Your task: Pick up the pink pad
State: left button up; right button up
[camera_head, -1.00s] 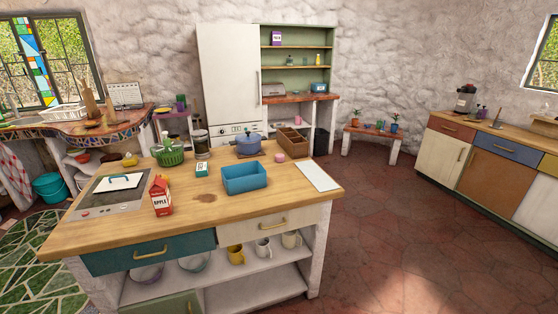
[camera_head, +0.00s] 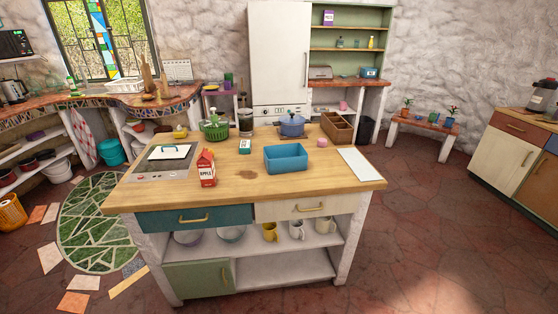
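A small pink object (camera_head: 322,142), which looks like the pink pad, sits on the wooden top of the kitchen island (camera_head: 262,187). It is near the back right, beside a brown wooden box and behind the blue bin. It is too small for its exact shape to be told. Neither of my grippers is in view.
On the island stand a blue bin (camera_head: 286,158), a brown box (camera_head: 337,127), a blue pot (camera_head: 291,126), a green basket (camera_head: 215,130), a red carton (camera_head: 206,168) and a white sheet (camera_head: 361,165). The floor (camera_head: 450,220) right of the island is clear.

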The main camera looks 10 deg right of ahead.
aim_at(322, 142)
jog(key=i+l+u, duration=0.3)
jog(key=l, duration=0.8)
jog(key=i+l+u, duration=0.1)
jog(key=l+u, duration=0.15)
jog(key=l, duration=0.85)
jog(key=i+l+u, duration=0.1)
jog(key=l+u, duration=0.2)
jog(key=l, duration=0.85)
